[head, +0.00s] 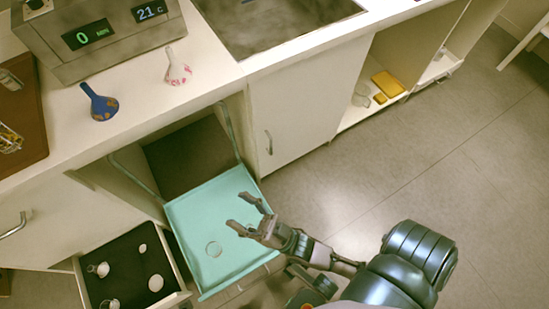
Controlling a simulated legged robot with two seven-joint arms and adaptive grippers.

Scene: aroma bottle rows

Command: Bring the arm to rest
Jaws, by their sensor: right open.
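My right gripper (237,211) is open and empty. It is held above the teal flat surface (190,217), with its two fingers pointing left and apart. My right arm comes in from the lower right. My left gripper is out of the picture.
An open drawer (174,303) with several pale items is at the lower left. A grey device with two displays (110,50) stands on the counter. The floor at right is clear.

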